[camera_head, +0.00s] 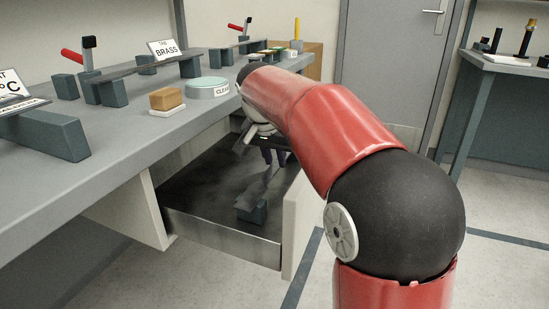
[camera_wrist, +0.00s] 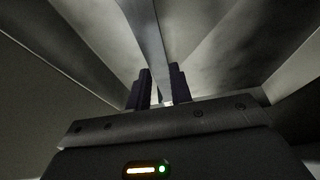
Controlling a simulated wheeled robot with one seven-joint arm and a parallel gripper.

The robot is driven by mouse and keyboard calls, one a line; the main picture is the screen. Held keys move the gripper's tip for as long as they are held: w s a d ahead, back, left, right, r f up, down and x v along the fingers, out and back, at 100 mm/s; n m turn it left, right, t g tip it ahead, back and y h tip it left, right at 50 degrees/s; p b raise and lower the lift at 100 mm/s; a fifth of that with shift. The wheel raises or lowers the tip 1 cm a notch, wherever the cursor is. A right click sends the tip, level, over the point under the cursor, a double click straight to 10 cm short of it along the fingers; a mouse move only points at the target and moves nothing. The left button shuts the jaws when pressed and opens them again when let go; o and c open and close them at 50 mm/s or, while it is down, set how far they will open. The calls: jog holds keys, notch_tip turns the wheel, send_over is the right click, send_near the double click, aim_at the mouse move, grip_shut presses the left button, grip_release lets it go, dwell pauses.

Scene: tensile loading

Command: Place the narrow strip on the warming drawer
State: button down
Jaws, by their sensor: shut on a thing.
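The warming drawer (camera_head: 200,190) is pulled out below the counter, with a dark metal floor and pale walls. My gripper (camera_head: 270,155) is inside the drawer's opening, partly hidden by my arm. In the wrist view its two dark fingers (camera_wrist: 160,90) are shut on the narrow strip (camera_wrist: 148,35), a thin pale grey bar running away from between them. In the head view the strip (camera_head: 257,188) slopes from the fingers toward a small dark block (camera_head: 250,212) in the drawer. I cannot tell whether the strip touches the block.
The drawer's white front panel (camera_head: 301,215) stands at right. A second table is at far right.

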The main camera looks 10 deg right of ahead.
jog(key=c, duration=1.3)
grip_release()
jog(key=shift+o, duration=0.2)
jog(key=shift+r, duration=0.1)
jog(key=p+v, duration=0.2)
jog(key=v, duration=0.9)
jog(key=shift+r, duration=0.4)
jog(key=shift+s+a, duration=0.1)
jog(key=shift+s, duration=0.05)
